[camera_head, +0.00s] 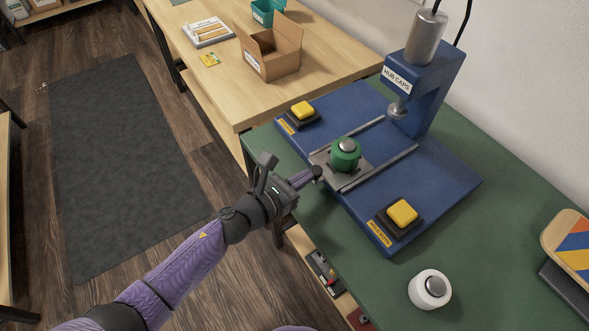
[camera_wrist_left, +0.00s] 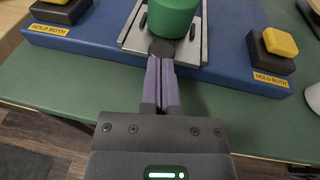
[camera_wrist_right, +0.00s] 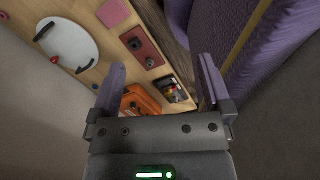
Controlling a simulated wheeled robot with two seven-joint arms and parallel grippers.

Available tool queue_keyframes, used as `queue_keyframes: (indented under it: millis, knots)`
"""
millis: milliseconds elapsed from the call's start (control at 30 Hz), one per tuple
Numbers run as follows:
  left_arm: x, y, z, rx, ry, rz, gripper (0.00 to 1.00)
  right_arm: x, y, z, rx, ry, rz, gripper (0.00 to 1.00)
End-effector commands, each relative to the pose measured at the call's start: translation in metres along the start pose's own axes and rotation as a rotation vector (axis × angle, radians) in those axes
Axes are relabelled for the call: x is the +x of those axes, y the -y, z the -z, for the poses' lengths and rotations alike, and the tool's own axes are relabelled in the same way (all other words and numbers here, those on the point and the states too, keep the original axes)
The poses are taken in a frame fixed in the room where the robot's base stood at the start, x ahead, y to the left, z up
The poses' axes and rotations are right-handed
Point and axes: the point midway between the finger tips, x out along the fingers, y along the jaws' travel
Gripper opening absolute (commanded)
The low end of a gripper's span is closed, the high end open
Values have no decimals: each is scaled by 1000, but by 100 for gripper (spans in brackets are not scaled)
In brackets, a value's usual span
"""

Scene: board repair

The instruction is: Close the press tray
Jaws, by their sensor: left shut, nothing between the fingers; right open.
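The blue press (camera_head: 440,177) stands on the green table, with its ram above the base at the back right. Its grey metal tray (camera_head: 354,180) sits toward the front of the rails, out from under the ram, and carries a green cylinder (camera_head: 345,154) with a grey metal top. The tray (camera_wrist_left: 192,50) and the green cylinder (camera_wrist_left: 173,17) also show in the left wrist view. A dark round knob (camera_head: 317,172) is at the tray's front edge. My left gripper (camera_head: 308,176) is shut and empty, its fingertips at the knob, seemingly touching it. My right gripper (camera_wrist_right: 160,78) is open and empty, away from the press.
Yellow buttons (camera_head: 303,110) and (camera_head: 402,213) flank the tray on the press base. A white round part (camera_head: 430,289) stands on the green table (camera_head: 483,270) at the front right. A cardboard box (camera_head: 270,52) is on the wooden table behind. An orange case (camera_wrist_right: 141,103) shows below my right gripper.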

Motion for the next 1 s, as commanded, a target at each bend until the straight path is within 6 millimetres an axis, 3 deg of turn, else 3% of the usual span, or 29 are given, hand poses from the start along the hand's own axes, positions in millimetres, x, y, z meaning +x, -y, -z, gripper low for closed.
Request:
queue_keyframes:
  millis: [367, 467, 800, 1000]
  knots:
    - [5, 1, 0, -2, 0, 0, 0, 2, 1, 0, 0, 1, 1, 100]
    - [24, 4, -1, -4, 1, 1, 0, 9, 1, -2, -1, 6, 2, 100]
    - [116, 18, -13, -3, 0, 2, 0, 47, -3, -21, -2, 61, -7, 100]
    - [138, 22, -22, -1, 0, 0, 0, 56, -6, -20, 0, 75, -12, 100]
